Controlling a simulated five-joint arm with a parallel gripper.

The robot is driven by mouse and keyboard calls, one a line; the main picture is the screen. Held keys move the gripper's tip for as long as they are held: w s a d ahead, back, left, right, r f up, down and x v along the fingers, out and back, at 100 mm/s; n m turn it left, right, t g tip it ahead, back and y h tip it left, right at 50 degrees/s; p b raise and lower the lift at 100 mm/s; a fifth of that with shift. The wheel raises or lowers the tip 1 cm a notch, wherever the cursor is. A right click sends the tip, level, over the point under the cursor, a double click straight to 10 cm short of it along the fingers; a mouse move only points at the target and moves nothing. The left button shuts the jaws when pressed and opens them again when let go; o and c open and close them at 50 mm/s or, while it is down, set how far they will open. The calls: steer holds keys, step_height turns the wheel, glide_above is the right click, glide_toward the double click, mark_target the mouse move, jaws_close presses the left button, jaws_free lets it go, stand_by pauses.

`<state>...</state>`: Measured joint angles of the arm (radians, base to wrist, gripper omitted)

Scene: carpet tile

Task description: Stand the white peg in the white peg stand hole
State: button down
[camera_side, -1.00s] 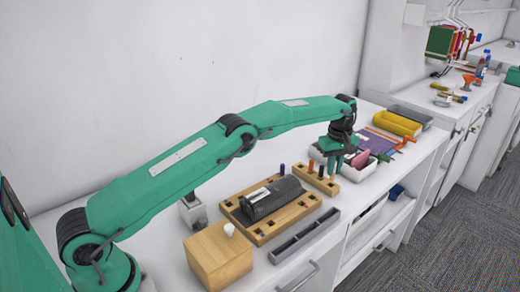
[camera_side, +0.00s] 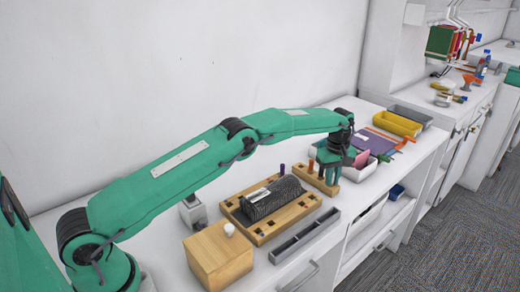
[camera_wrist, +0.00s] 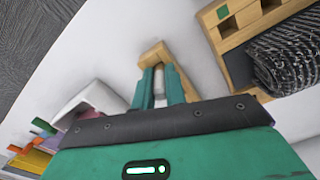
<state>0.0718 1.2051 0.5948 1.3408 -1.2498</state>
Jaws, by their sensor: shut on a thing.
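My gripper (camera_side: 333,174) is low at the far end of the small wooden peg stand (camera_side: 313,178). In the wrist view its two green fingers (camera_wrist: 159,88) are shut on the white peg (camera_wrist: 160,86), a pale shape between them. The wooden stand (camera_wrist: 152,52) shows just past the fingertips. The peg points toward the stand. The fingers hide its lower end and the hole, so I cannot tell whether it is in the hole. In the side view the peg is hidden by the fingers. An orange-brown peg (camera_side: 311,166) stands upright in the stand.
Beside the stand is a larger wooden board (camera_side: 262,232) with a dark ridged block (camera_side: 272,200) on it. A wooden box (camera_side: 218,255) and a grey divided tray (camera_side: 305,236) are nearer. White (camera_side: 372,166) and yellow (camera_side: 398,125) bins lie beyond.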

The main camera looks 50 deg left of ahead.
steer(key=shift+f, duration=0.1)
steer(key=c, duration=1.4)
jaws_free()
steer(key=shift+c, duration=0.2)
steer(key=shift+r, duration=3.95)
steer(key=shift+r, duration=0.1)
